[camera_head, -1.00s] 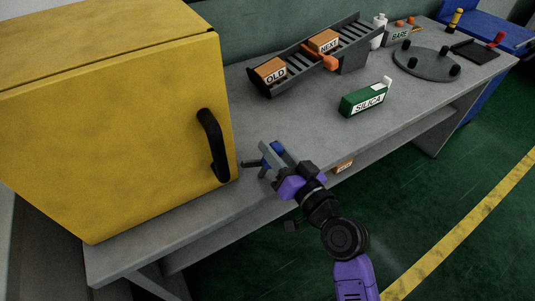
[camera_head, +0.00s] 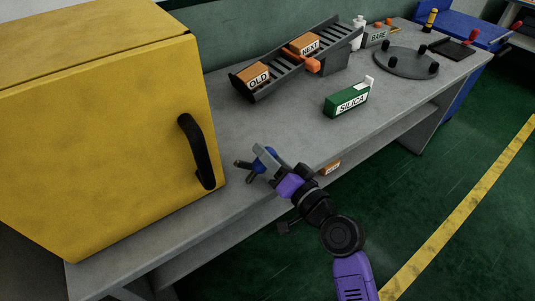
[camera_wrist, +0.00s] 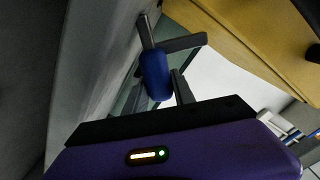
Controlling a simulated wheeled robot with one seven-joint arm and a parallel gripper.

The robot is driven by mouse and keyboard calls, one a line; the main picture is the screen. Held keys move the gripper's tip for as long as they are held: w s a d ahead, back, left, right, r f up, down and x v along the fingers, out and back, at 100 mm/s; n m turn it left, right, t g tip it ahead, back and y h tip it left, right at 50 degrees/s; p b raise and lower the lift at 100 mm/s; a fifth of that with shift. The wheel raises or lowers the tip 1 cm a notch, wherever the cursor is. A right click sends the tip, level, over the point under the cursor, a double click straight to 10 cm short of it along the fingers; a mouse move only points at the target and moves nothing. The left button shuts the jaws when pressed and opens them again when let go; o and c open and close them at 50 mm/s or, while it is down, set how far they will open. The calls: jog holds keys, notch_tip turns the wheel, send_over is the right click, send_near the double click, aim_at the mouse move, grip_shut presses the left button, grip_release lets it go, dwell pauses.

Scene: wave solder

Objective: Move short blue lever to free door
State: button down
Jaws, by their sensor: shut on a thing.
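The yellow cabinet door (camera_head: 110,150) stands at the left in the head view and looks closed, with a black handle (camera_head: 197,150) on its right side. The short blue lever (camera_head: 270,151) is at the bench's front edge, right of the door; my gripper partly hides it. In the wrist view, its blue grip (camera_wrist: 155,75) sits between my fingers, with a grey metal rod (camera_wrist: 146,30) running up from it. My gripper (camera_head: 262,163) is shut on the blue lever. The wrist view also shows the yellow cabinet (camera_wrist: 245,40) at the upper right.
A green SILICA box (camera_head: 347,99) stands on the bench behind my gripper. A slotted rack (camera_head: 340,42) holds orange OLD (camera_head: 252,77) and NEXT (camera_head: 305,45) boxes. A round black-pegged plate (camera_head: 405,63) lies farther right. The bench between lever and rack is clear.

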jog(key=c, duration=1)
grip_release()
jog(key=shift+c, duration=0.2)
jog(key=v, duration=0.8)
jog(key=shift+b, duration=0.4)
jog(key=shift+w+f, duration=0.1)
jog(key=shift+w, duration=0.05)
